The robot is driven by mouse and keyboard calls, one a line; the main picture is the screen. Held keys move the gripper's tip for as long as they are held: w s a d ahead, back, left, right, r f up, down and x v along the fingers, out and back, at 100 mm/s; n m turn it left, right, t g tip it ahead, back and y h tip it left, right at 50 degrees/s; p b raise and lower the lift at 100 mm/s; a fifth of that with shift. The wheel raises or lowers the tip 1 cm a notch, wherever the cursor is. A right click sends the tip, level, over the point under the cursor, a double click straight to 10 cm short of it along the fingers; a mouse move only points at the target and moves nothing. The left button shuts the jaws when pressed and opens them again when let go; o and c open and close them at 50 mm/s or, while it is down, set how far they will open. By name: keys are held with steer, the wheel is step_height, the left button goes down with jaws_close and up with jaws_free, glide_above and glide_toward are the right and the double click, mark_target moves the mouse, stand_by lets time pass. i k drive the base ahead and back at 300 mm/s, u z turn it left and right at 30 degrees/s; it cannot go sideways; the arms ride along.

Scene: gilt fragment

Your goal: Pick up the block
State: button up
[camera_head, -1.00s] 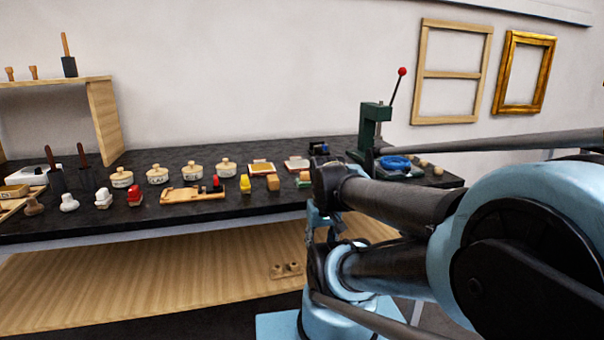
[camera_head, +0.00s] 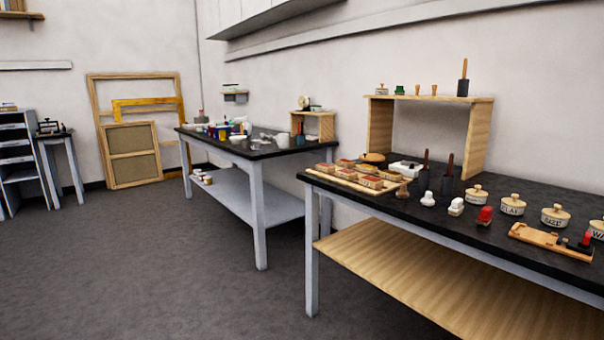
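My gripper is not in view. Several small wooden blocks with reddish tops (camera_head: 371,182) sit in a light wooden tray (camera_head: 345,183) at the near left end of the black-topped table (camera_head: 425,208). I cannot tell whether one of these is the task's block. A red piece (camera_head: 484,215) and a white piece (camera_head: 456,207) stand to the right along the table's front edge.
Round lidded pots (camera_head: 512,204) and a wooden board (camera_head: 549,240) lie farther right. A wooden shelf (camera_head: 430,99) stands behind. A second table (camera_head: 250,149) with clutter is farther back, with frames (camera_head: 133,154) against the wall. Open grey floor (camera_head: 150,270) lies at left.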

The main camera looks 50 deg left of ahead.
mark_target(326, 168)
steer(key=u, duration=1.5)
steer(key=k, duration=0.9)
steer(key=u, duration=0.45)
steer(key=i, duration=1.35)
steer(key=u, duration=0.4)
